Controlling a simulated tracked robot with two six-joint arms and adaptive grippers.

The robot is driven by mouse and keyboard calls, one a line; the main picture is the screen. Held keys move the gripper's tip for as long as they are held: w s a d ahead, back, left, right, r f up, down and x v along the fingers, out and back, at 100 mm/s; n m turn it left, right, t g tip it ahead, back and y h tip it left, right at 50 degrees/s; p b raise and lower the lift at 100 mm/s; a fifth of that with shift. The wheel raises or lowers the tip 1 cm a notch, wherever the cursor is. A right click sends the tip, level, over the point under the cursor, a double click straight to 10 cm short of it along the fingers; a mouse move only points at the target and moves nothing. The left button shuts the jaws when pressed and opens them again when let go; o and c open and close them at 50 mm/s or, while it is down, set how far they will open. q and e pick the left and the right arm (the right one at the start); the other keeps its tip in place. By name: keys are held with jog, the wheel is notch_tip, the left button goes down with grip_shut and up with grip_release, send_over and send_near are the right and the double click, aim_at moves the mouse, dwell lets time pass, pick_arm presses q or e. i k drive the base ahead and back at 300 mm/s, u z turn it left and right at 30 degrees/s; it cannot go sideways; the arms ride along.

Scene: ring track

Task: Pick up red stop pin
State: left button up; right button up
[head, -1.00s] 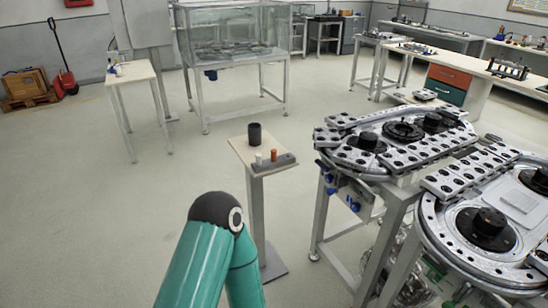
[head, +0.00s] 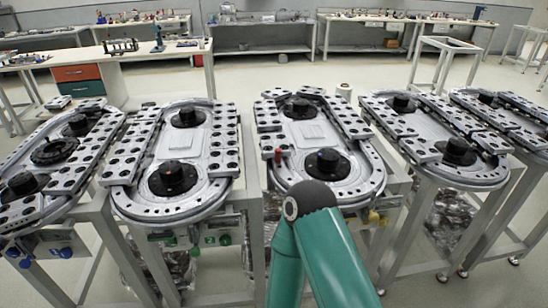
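A small red pin (head: 278,154) stands upright on the near left part of the middle ring track (head: 268,178), left of a black round hub (head: 326,163). It is small in the head view, so its exact seat is hard to tell. A teal arm of mine rises from the bottom centre, its dark elbow just in front of the middle track. Neither of my grippers shows in this view.
Several similar ring tracks on metal frames stand in a row, including one on the left (head: 148,208) and one on the right (head: 478,178). Workbenches (head: 265,39) line the back. Narrow gaps separate the frames.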

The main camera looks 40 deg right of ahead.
aim_at(279, 152)
jog(key=z, duration=1.75)
jog(key=i, duration=0.15)
jog(key=u, duration=3.55)
jog(key=k, duration=0.95)
jog(key=z, duration=1.5)
jog(key=k, duration=0.15)
jog(key=z, duration=0.25)
jog(key=i, duration=0.25)
jog(key=z, duration=0.05)
